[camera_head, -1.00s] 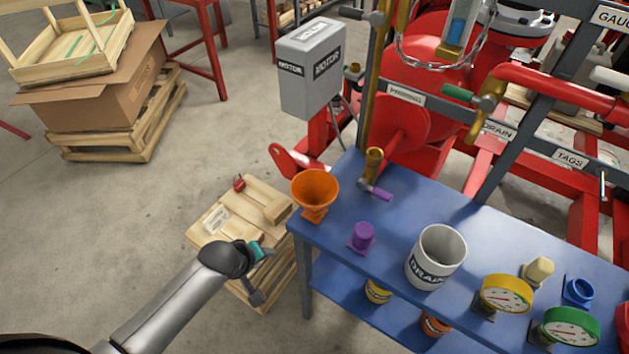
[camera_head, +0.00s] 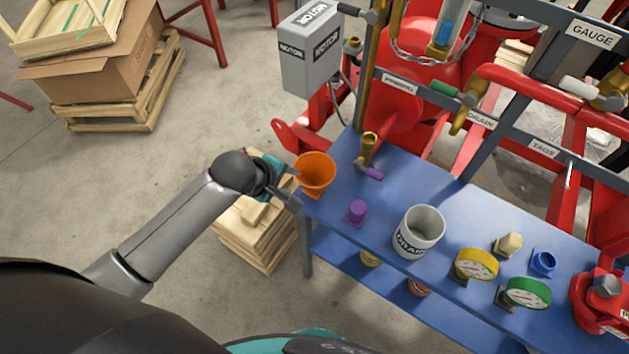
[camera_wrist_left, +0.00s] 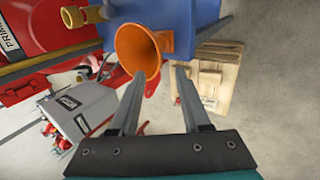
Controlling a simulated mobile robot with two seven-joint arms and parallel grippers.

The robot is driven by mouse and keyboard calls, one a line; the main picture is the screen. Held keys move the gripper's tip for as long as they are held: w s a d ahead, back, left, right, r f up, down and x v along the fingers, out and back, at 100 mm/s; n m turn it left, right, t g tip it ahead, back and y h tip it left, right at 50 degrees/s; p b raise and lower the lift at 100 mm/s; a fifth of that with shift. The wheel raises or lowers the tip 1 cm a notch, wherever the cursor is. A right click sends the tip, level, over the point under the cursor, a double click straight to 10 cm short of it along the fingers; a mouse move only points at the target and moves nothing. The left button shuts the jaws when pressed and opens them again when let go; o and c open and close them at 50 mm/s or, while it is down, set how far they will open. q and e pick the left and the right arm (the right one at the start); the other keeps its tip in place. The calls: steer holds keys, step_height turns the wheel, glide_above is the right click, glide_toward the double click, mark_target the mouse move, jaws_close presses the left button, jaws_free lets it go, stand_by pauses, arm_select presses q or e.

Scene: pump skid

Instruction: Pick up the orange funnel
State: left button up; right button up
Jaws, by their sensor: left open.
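The orange funnel (camera_head: 316,172) stands upright at the left corner of the blue table, its wide mouth facing up. My left gripper (camera_head: 292,184) is at the table's left edge, right beside the funnel. In the left wrist view the funnel (camera_wrist_left: 138,52) lies just beyond the tip of the left finger. I cannot tell whether the left finger touches the funnel. My right gripper is not in view.
The blue table (camera_head: 390,165) also holds a purple part (camera_head: 356,211), a white drain bucket (camera_head: 418,232), a yellow gauge (camera_head: 476,264) and a green gauge (camera_head: 526,292). A brass valve (camera_head: 368,150) stands behind the funnel. A wooden pallet (camera_head: 250,235) lies on the floor at left.

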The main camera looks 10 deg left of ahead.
mark_target(303, 185)
arm_select(q)
steer(key=b+x, duration=0.1)
steer(key=x, duration=0.4)
steer(key=shift+d, duration=0.1)
steer(key=shift+d+b+x, duration=0.15)
steer(key=shift+b+x, duration=0.1)
steer(key=shift+x, duration=1)
steer(key=shift+d+b+x, duration=0.15)
steer(key=shift+b+x, duration=0.1)
steer(key=shift+x, duration=1.05)
steer(key=shift+s, duration=0.15)
steer(key=shift+c, duration=0.3)
jaws_close()
